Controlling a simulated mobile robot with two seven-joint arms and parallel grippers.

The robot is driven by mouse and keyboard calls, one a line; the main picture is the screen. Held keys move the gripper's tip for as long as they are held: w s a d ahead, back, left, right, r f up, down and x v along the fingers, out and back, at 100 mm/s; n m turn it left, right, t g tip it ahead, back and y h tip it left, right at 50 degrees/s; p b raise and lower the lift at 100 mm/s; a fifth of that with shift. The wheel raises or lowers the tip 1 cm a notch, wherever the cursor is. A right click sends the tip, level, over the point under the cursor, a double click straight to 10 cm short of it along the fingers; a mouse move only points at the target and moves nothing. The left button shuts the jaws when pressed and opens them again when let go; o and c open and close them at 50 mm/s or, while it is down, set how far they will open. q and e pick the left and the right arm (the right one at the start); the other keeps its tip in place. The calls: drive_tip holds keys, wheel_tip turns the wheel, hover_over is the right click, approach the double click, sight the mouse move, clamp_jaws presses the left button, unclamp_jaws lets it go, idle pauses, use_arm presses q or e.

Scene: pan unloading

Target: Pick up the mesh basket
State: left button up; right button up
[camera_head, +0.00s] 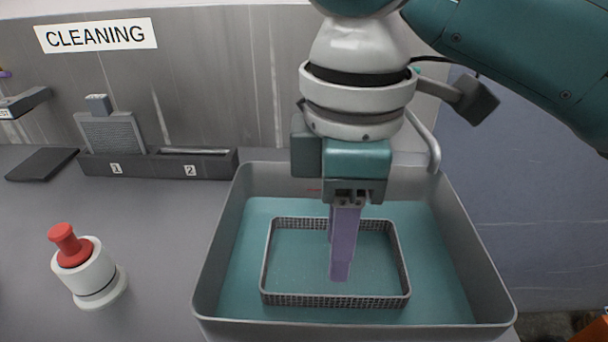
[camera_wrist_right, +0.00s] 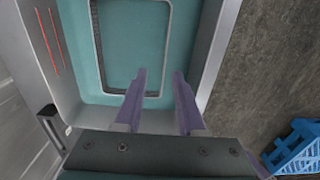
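The mesh basket (camera_head: 335,300) is a shallow grey rectangular frame with perforated walls. It sits inside a large grey tub (camera_head: 215,262) with a teal interior. My right gripper (camera_head: 338,262) points down over the basket, its purple fingers overlapping the basket's inside in the head view. In the right wrist view, the two fingers (camera_wrist_right: 160,74) are apart with nothing between them, near one side of the basket (camera_wrist_right: 98,45). I cannot tell whether a finger touches the basket. My left gripper is not in view.
A tap (camera_head: 424,135) rises behind the tub. A dark rack (camera_head: 135,165) marked 1 and 2 stands at the back left, below a CLEANING sign (camera_head: 97,36). A white and red dispenser (camera_head: 88,272) stands left of the tub. A blue crate (camera_wrist_right: 296,150) lies lower right in the wrist view.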

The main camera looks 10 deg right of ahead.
sight(336, 296)
drive_tip(key=f, duration=0.3)
drive_tip(key=shift+s+a+f, duration=0.3)
drive_tip(key=shift+s+f, duration=0.05)
drive_tip(key=f, duration=0.4)
drive_tip(key=shift+s+d+f, duration=0.2)
drive_tip(key=shift+d, duration=0.1)
drive_tip(key=shift+f+b, duration=0.3)
drive_tip(key=shift+f, duration=0.2)
clamp_jaws()
idle(0.3)
